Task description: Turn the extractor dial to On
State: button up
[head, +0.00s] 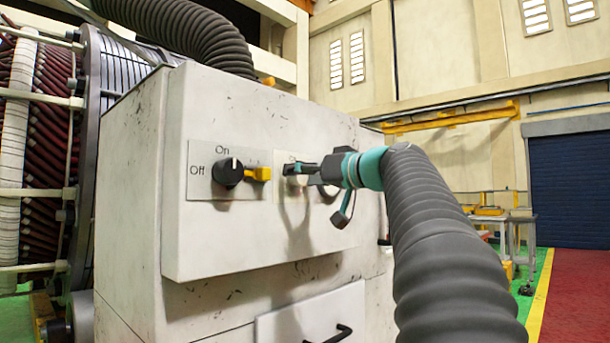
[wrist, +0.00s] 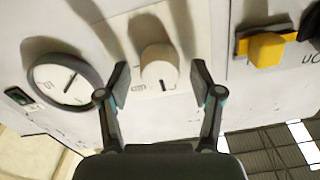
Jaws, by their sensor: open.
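A pale round knob (wrist: 158,66) with a dark mark stands between my gripper's fingertips in the wrist view; I see no clear contact. The small lettering beside it is too blurred to read. My gripper (wrist: 160,80) is open. In the head view my gripper (head: 312,192) is at the cabinet front and largely hides this knob. Left of it, a black dial (head: 228,173) sits on a plate marked On above and Off at the left. Its white mark is near the top. I cannot tell from the lettering which is the extractor dial.
A yellow block (head: 259,174) sits right of the black dial; it also shows in the wrist view (wrist: 265,49). A round gauge (wrist: 64,84) is left of the knob there. The cabinet (head: 230,240) has a lower drawer with a black handle (head: 330,335).

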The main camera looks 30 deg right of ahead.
jog(key=c, duration=1.1)
jog(key=shift+c, duration=0.2)
jog(key=shift+m, duration=0.3)
jog(key=m+p, duration=0.1)
jog(key=m, duration=0.5)
jog(key=m+p, duration=0.1)
jog(key=m, duration=0.5)
jog(key=shift+d+f+p, duration=0.15)
jog(key=shift+p, duration=0.2)
jog(key=m, duration=0.5)
jog(key=shift+f, duration=0.1)
jog(key=shift+m, duration=0.3)
jog(key=o, duration=1.1)
